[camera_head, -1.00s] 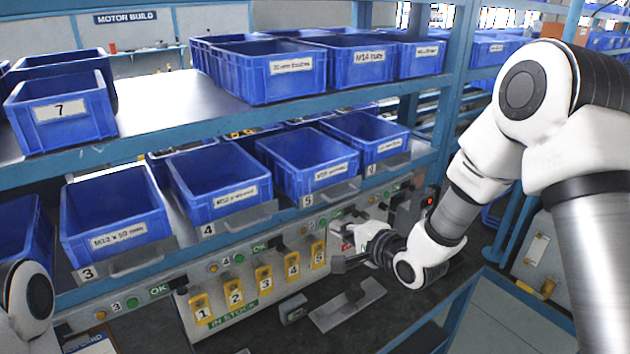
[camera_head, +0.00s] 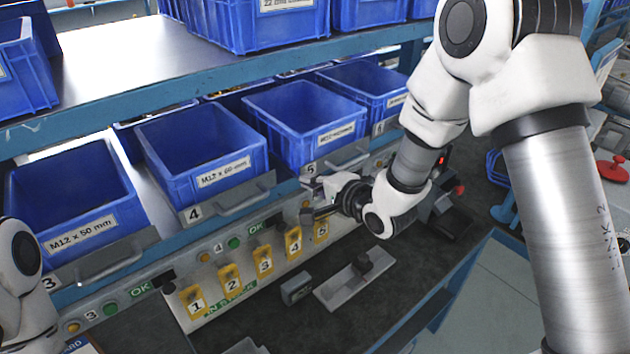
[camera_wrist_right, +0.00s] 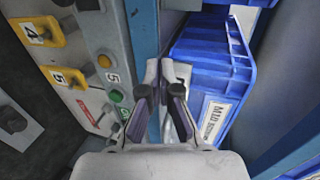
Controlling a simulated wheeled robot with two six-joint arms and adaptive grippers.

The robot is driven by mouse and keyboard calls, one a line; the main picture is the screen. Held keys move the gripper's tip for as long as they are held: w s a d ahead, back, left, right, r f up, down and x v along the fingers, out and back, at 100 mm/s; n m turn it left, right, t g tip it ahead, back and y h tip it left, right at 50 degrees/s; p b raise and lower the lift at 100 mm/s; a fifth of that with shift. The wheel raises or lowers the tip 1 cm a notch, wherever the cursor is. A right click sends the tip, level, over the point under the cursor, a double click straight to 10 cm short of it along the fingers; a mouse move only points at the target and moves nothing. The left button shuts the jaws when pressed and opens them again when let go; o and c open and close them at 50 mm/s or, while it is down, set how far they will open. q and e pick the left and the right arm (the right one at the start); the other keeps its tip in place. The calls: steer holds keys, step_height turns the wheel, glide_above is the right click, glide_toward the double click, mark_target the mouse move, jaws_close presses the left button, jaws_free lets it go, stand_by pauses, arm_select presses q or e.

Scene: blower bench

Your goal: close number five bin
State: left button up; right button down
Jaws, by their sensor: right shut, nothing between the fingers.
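The number five bin (camera_head: 290,150) is a blue open-topped bin with a white label, on the lower shelf behind a grey front with a "5" plate (camera_head: 311,170) and a bar handle (camera_head: 350,160). My right gripper (camera_head: 312,208) is shut and empty, just below that front and above the yellow 5 tag (camera_head: 322,230). In the right wrist view the closed fingers (camera_wrist_right: 165,100) point at a blue post beside a green button (camera_wrist_right: 115,97). A labelled blue bin (camera_wrist_right: 210,85) is to their right. Contact cannot be told. My left gripper is out of view.
Bins 4 (camera_head: 200,150) and 3 (camera_head: 70,200) stand to the left with similar handles. Below runs a button panel with numbered yellow tags. A grey plate with a black block (camera_head: 355,280) lies on the dark bench top. Upper-shelf bins (camera_head: 250,25) stand above.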

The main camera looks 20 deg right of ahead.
mark_target(302, 174)
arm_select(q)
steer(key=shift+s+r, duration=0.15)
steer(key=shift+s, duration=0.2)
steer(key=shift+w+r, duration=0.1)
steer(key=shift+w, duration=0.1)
arm_select(e)
steer(key=w, duration=0.1)
steer(key=w+a, duration=0.1)
steer(key=w, duration=0.1)
steer(key=shift+r, duration=0.15)
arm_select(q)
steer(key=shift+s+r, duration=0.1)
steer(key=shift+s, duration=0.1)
arm_select(e)
steer(key=shift+s+r, duration=0.15)
steer(key=shift+s, duration=0.05)
